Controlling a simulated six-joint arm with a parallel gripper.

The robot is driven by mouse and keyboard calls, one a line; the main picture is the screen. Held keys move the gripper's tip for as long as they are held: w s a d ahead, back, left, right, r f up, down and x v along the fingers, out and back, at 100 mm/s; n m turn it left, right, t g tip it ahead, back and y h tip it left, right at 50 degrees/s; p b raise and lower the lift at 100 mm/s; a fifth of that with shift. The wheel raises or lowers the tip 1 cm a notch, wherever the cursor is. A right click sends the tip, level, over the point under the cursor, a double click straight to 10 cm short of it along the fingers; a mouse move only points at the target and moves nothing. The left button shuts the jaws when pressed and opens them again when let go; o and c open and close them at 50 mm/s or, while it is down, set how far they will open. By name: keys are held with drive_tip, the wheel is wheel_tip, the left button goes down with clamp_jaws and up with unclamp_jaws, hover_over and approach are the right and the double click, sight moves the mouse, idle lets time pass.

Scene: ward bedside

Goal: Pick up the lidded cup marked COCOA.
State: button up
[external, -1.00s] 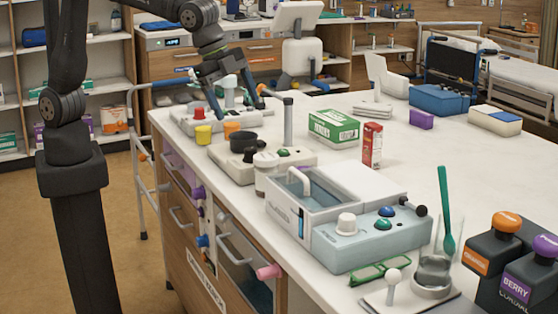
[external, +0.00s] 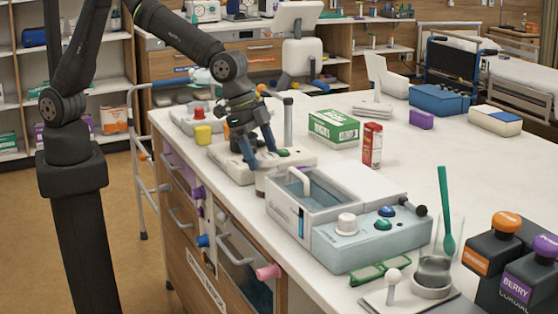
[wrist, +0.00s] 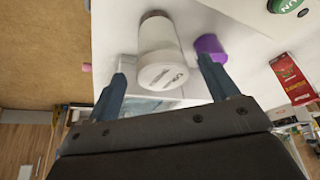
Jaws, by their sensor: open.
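A pale cup with a white lid (wrist: 162,72) appears between the fingers in the wrist view. Its dark lettering is too small and turned to read, so I cannot tell whether it says COCOA. In the external view, a white cup (external: 264,182) stands near the counter's front edge, partly hidden by my gripper. My gripper (external: 262,162) is open above it, fingers pointing down. In the wrist view my gripper (wrist: 164,64) has one finger on each side of the cup, with gaps showing.
A grey bin (external: 287,205) and a pale blue button unit (external: 350,240) stand just right of the cup. A white panel with a green button (external: 284,153) lies behind. A red box (external: 372,145) and a green box (external: 334,127) stand farther right. A purple cylinder (wrist: 210,46) is near one finger.

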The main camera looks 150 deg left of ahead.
drive_tip(key=shift+x, duration=2.85)
drive_tip(key=shift+s, duration=0.1)
drive_tip(key=c, duration=1.2)
